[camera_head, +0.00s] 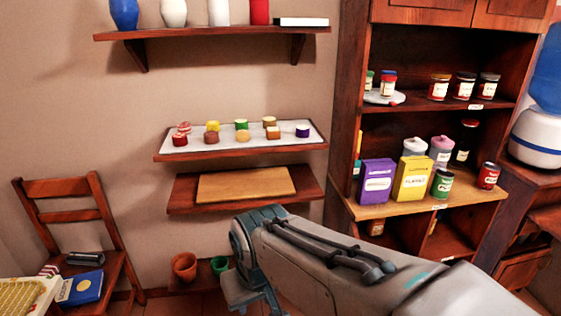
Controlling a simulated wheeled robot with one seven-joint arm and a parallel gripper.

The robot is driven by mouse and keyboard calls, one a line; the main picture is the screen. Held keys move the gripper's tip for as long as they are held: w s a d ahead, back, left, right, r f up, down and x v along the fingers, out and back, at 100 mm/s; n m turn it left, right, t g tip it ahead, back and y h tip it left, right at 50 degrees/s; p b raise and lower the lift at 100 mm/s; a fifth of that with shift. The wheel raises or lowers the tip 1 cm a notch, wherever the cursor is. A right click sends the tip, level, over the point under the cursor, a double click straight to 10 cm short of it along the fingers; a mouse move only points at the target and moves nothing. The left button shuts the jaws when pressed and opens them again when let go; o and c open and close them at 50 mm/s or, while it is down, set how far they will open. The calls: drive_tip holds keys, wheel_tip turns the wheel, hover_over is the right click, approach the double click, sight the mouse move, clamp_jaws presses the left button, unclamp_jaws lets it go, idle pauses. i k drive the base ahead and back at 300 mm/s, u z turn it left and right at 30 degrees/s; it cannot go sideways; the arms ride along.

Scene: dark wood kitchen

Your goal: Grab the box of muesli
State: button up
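A purple box (377,182) and a yellow box (413,178) stand upright side by side on the middle shelf of the dark wood cabinet. Their labels are too small to read for certain, so I cannot tell which one is the muesli. My arm reaches in from the lower right, below and in front of the cabinet. Its end (250,290) points downward at the bottom middle, left of and apart from both boxes. The fingers cannot be made out, and nothing is visibly held.
A green can (442,183) and a red can (488,176) stand right of the boxes, with pale canisters behind. Wall shelves hold a tray (310,140) of small items and a board (245,184). A chair (78,240) and pots (184,266) are at lower left.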

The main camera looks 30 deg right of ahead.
sight(376, 175)
drive_tip(key=z, duration=0.1)
drive_tip(key=i, duration=1.15)
drive_tip(key=z, duration=1.35)
drive_tip(key=i, duration=0.65)
drive_tip(key=z, duration=0.7)
